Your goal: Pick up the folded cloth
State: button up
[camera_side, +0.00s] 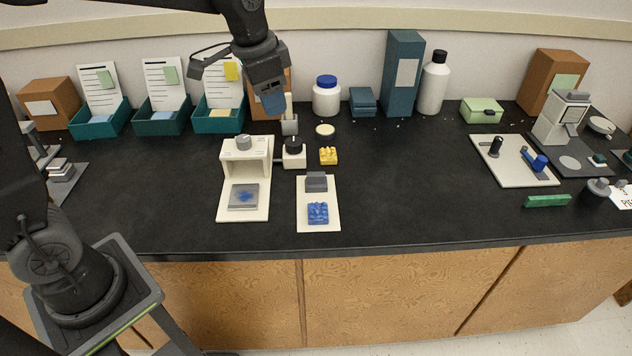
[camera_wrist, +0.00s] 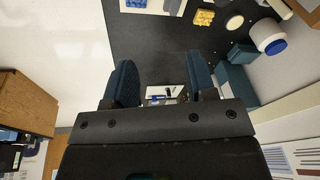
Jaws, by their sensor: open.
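A blue-teal folded stack (camera_side: 363,101), which looks like the folded cloth, lies at the back of the black bench between a white jar and a tall blue box. In the wrist view a teal piece (camera_wrist: 240,53) beside the jar appears to be the same thing. My gripper (camera_side: 274,102) hangs to the left of it, in front of the brown box, with the jar between them. In the wrist view my gripper (camera_wrist: 163,82) has its two blue fingers apart, with nothing held between them.
The white jar (camera_side: 326,97) with a blue lid stands just left of the stack; the tall blue box (camera_side: 403,74) and a white bottle (camera_side: 433,84) stand right. The bench (camera_side: 410,180) is clear at centre right.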

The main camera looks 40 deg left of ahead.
jog(key=w+f+m+g, duration=0.1)
jog(key=w+f+m, duration=0.1)
jog(key=w+f, duration=0.6)
jog(key=m+g, duration=0.1)
jog(key=m, duration=0.1)
send_over(316, 174)
notch_tip(316, 174, down, 5)
jog(key=f, duration=0.8)
jog(key=shift+w+a+f, duration=0.2)
jog(key=shift+w+f, duration=0.05)
jog(key=shift+w, duration=0.05)
jog(key=shift+s+d+f, duration=0.1)
jog(key=shift+s+f, duration=0.05)
jog(key=shift+f, duration=1.35)
jog(key=shift+s+d+f, duration=0.1)
jog(key=shift+f, duration=1.4)
grip_shut()
jog(key=shift+r, duration=0.1)
